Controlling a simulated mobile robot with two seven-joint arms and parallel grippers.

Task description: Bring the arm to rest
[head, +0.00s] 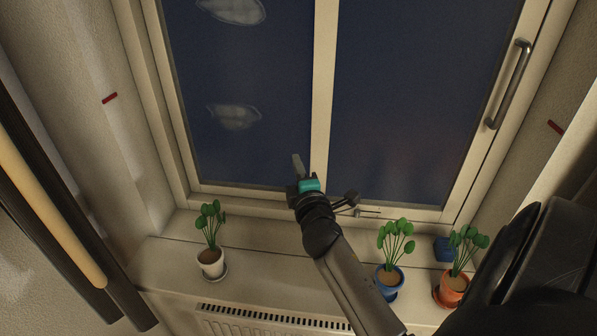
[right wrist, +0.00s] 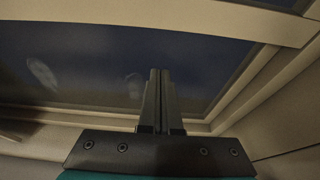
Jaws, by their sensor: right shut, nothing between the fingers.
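My right arm reaches up from the lower right in the head view, over the window sill. Its gripper (head: 298,168) is in front of the lower part of the window, near the middle post. In the right wrist view the two fingers of the gripper (right wrist: 160,75) are together with nothing between them, and they point at the dark glass. I cannot tell whether the fingertips touch the window. My left gripper is not in view.
The window (head: 240,100) has a metal handle (head: 509,84) at right. On the sill (head: 270,270) stand plants in a white pot (head: 210,264), a blue pot (head: 388,278) beside my forearm, and an orange pot (head: 453,287). A blue block (head: 444,249) stands behind. A radiator grille (head: 270,316) lies below.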

